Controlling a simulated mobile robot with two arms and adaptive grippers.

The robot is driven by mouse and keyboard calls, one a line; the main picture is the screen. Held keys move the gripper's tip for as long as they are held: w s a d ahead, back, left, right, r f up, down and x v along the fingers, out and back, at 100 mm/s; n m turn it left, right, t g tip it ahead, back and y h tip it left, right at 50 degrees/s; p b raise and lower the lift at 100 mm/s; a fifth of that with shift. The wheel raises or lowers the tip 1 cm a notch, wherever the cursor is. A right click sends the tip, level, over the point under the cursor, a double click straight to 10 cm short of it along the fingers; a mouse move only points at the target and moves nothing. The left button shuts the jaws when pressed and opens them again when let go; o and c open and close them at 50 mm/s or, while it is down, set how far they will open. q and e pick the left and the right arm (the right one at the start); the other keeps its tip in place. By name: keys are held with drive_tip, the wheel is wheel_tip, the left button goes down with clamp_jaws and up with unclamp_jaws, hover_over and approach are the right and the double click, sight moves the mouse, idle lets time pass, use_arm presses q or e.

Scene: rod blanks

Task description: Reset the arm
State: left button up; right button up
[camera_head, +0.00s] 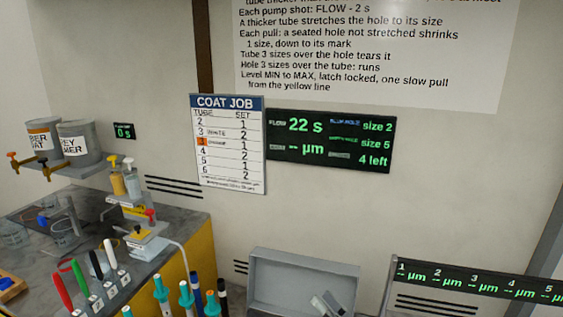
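My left gripper is not in view.
A dark-topped bench (178,222) with a yellow side stands at left, with pump bottles (132,180) and several coloured rods (85,283). More rods stand in teal holders (186,300) at bottom centre. A numbered display (478,282) is at right. A COAT JOB board (228,145) hangs behind.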

drive_tip(key=s+d+r+m+t+h, duration=0.15)
drive_tip(key=d+m+t+h, duration=0.25)
drive_tip(key=d+m+h, duration=0.6)
drive_tip(key=s+d+f+m+g+h, duration=0.5)
drive_tip(key=s+d+f+m+g, duration=0.15)
drive_tip(key=m, duration=0.85)
drive_tip(key=s+a+f+m+g+y, duration=0.2)
drive_tip(key=s+a+f+m+g, duration=0.25)
drive_tip(key=s, duration=0.55)
drive_tip(key=s+a+f+m+g+y, duration=0.1)
drive_tip(key=s+f+m+g+y, duration=0.25)
drive_tip(key=s+f+g, duration=0.4)
drive_tip(key=s+f, duration=0.2)
drive_tip(key=f, duration=1.1)
drive_tip(key=s+f, duration=0.2)
drive_tip(key=f, duration=1.1)
drive_tip(key=s+d+f+h, duration=0.1)
drive_tip(key=s+d+f, duration=0.2)
drive_tip(key=s+f, duration=1.3)
drive_tip(key=shift+s+f+g, duration=0.35)
drive_tip(key=shift+s+g, duration=0.1)
drive_tip(key=shift+s, duration=0.1)
